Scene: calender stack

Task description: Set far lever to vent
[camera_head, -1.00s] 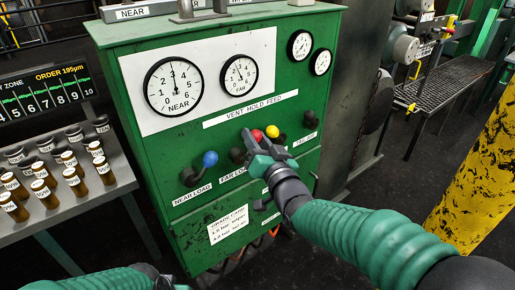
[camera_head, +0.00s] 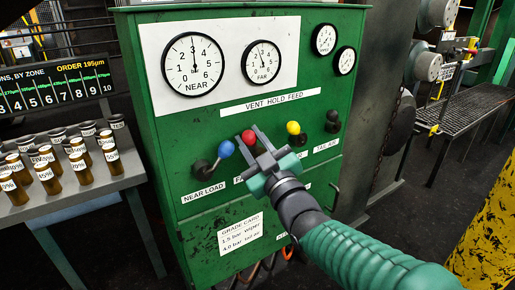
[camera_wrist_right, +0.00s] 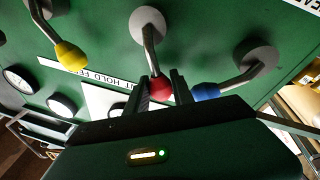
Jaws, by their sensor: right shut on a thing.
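The far lever has a red knob (camera_head: 249,136), in the middle of the green panel (camera_head: 185,135). In the head view its knob stands below the VENT end of the VENT HOLD FEED strip (camera_head: 270,103). My right gripper (camera_head: 256,140) is at the lever and hides its shaft and most of its label. In the right wrist view the red knob (camera_wrist_right: 160,89) is between my two fingers (camera_wrist_right: 160,88), which are shut on it, and its grey shaft runs up to a round pivot (camera_wrist_right: 147,22). My left gripper is out of view.
A blue-knob lever (camera_head: 226,149), labelled NEAR LOAD, stands close left of my right gripper. A yellow-knob lever (camera_head: 293,128) and a black knob (camera_head: 332,116) are to the right. The FAR gauge (camera_head: 262,62) is above. Bottles (camera_head: 76,166) stand on a shelf at left.

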